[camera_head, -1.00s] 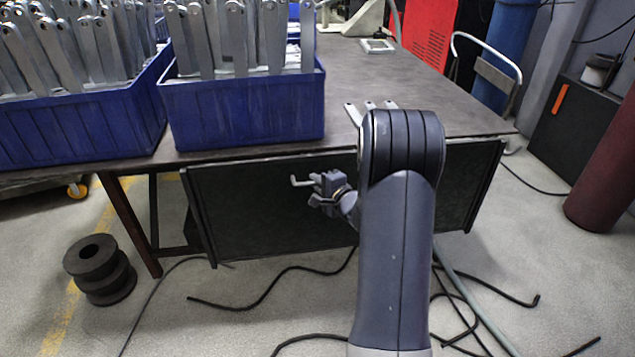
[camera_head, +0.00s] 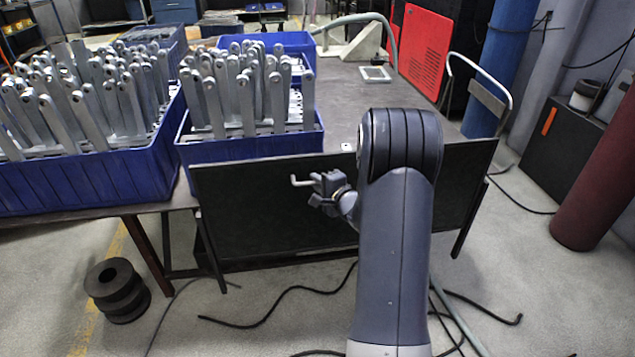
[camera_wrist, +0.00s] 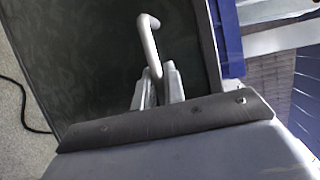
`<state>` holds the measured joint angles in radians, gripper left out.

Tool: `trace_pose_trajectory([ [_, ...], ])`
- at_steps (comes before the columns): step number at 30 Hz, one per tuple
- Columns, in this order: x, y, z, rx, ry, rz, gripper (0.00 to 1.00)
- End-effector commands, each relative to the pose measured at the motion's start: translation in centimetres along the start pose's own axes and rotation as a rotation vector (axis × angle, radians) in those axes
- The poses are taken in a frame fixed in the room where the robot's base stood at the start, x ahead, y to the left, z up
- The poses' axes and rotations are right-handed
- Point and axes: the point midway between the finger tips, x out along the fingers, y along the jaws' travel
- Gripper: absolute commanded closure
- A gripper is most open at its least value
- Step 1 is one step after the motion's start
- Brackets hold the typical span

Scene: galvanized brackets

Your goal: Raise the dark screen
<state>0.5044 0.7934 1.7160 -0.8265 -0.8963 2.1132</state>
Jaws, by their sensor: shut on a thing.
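The dark screen (camera_head: 265,222) is a wide flat panel at the front edge of the table in the head view. Its top edge now stands above the tabletop and covers the lower part of a blue crate. A light grey bent handle (camera_head: 301,181) sticks out from its face. My gripper (camera_head: 322,182) is at the handle, partly hidden by my arm. In the wrist view, my gripper (camera_wrist: 158,88) is shut on the handle (camera_wrist: 149,38), with the screen (camera_wrist: 105,60) behind it.
Blue crates (camera_head: 248,148) full of upright galvanized brackets stand on the table (camera_head: 420,95) at left and centre. Black rings (camera_head: 117,290) and loose cables (camera_head: 280,305) lie on the floor. A red cylinder (camera_head: 595,170) stands at right.

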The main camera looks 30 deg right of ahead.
Motion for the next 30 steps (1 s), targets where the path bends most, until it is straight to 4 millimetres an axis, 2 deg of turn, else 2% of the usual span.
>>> trace_pose_trajectory([
  [1,-0.4,-2.2,0.2,-0.001,0.0,-0.004,1.0],
  [21,-3.0,-15.7,1.3,-0.002,-0.001,-0.005,1.0],
  [27,-3.6,-18.5,1.5,-0.002,-0.001,-0.005,1.0],
  [30,-3.7,-19.3,1.6,-0.002,-0.001,-0.004,1.0],
])
